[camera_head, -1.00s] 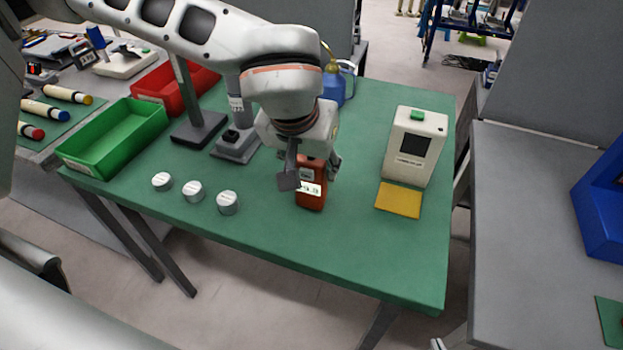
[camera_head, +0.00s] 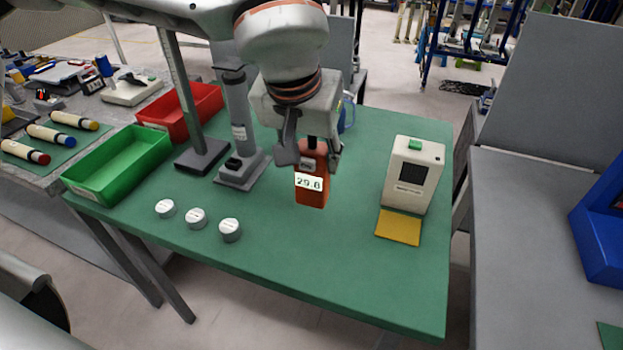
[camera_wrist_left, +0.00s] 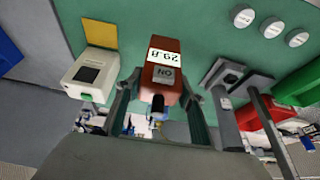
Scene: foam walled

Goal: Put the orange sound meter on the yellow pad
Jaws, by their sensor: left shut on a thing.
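The orange sound meter (camera_head: 312,186) shows a lit display on its front and hangs upright from my left gripper (camera_head: 313,150). The gripper is shut on its upper part. The meter appears to be a little above the green table, left of the yellow pad. The yellow pad (camera_head: 398,228) lies flat and bare near the right side of the table. In the left wrist view the meter (camera_wrist_left: 163,72) sits between the fingers, and the yellow pad (camera_wrist_left: 100,33) is at the upper left. My right gripper is not in view.
A white box device (camera_head: 413,175) with a green top button stands right behind the pad. Several round silver weights (camera_head: 196,218) lie left of the meter. A grey stand (camera_head: 240,140), green bin (camera_head: 118,165) and red bin (camera_head: 182,112) are further left. The table front is clear.

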